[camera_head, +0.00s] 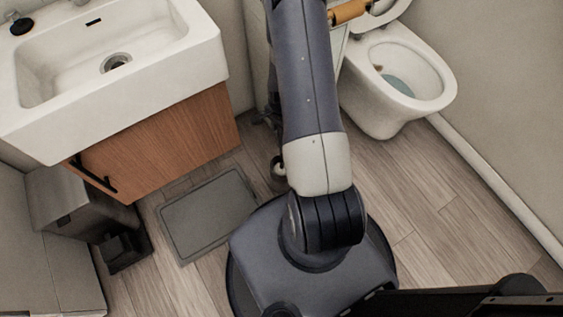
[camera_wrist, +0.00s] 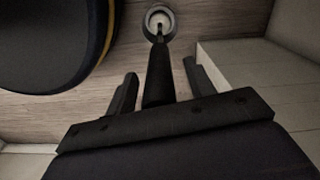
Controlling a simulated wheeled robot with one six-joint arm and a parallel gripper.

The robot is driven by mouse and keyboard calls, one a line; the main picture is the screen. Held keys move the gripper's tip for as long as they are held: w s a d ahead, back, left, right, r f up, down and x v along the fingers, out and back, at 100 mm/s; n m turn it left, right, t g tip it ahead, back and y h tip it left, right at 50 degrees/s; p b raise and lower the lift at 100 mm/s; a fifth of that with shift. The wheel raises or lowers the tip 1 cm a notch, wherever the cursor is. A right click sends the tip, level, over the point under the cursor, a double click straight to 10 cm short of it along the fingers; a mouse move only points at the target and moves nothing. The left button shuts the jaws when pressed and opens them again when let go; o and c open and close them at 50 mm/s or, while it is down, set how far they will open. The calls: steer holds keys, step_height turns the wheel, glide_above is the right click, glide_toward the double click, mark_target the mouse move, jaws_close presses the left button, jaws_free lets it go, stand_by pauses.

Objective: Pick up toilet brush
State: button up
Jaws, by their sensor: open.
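The toilet brush shows in the wrist view, with its dark handle (camera_wrist: 159,72) pointing toward the camera. Its lower end stands in a small round pale holder (camera_wrist: 160,20) on the floor. My gripper (camera_wrist: 160,69) is open, with one finger on each side of the handle. A gap shows between the handle and each finger. In the head view, a small pale round object, apparently the holder (camera_head: 278,168), shows just left of my arm. My gripper is mostly hidden behind the arm there.
The toilet (camera_head: 402,80) stands right of my arm, with a wooden paper-roll holder (camera_head: 348,11) above. A sink cabinet (camera_head: 165,145) is at left. A grey mat (camera_head: 208,215) and a grey bin (camera_head: 80,205) are on the floor. The floor at right is clear.

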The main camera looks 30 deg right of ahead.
steer(key=shift+f, duration=0.45)
steer(key=c, duration=1.1)
